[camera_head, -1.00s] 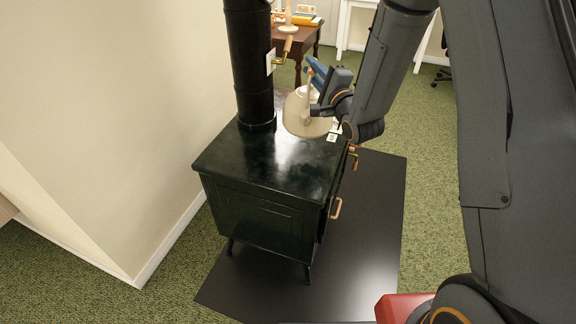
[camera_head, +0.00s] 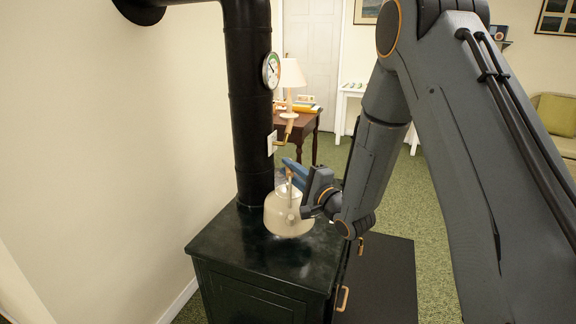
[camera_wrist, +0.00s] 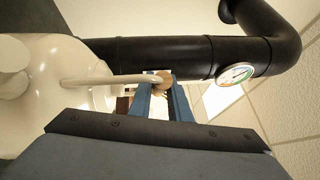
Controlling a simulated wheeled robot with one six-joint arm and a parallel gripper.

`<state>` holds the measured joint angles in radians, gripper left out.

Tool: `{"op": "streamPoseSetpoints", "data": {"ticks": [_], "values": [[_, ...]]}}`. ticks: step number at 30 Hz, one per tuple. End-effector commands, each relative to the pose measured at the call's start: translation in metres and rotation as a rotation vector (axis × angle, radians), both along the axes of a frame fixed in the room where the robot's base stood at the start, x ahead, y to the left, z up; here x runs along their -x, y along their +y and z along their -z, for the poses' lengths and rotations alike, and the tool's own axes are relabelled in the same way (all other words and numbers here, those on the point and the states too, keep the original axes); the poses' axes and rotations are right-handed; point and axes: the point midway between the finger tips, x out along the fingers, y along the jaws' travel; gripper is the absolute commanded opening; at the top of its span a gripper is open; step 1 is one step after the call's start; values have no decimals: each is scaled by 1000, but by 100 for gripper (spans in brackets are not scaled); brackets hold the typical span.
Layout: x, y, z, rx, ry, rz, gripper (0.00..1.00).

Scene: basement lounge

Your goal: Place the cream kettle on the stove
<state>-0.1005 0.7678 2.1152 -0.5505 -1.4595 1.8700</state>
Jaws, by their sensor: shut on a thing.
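The cream kettle (camera_head: 285,212) is upright at the stove top, beside the black flue pipe. I cannot tell whether its base touches the surface or hangs just above it. My gripper (camera_head: 292,172) is shut on the kettle's handle, reaching in from the right. In the wrist view, the blue fingers of my gripper (camera_wrist: 166,92) close around the wooden grip of the handle, and the cream kettle (camera_wrist: 45,75) fills the left side. The dark green stove (camera_head: 245,260) stands below, its front part of the top bare.
The flue pipe (camera_head: 250,110) rises close behind the kettle and carries a round gauge (camera_head: 271,70). A wall is at the left. A wooden table (camera_head: 300,125) with a lamp (camera_head: 290,78) stands behind.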

Motion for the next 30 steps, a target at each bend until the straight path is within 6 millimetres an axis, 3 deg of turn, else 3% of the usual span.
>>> {"op": "streamPoseSetpoints", "data": {"ticks": [8,18,30], "values": [[-1,-1,17,-2,-4,1,0],[-1,0,53,-2,-4,1,0],[-1,-1,57,-2,-6,1,0]]}}
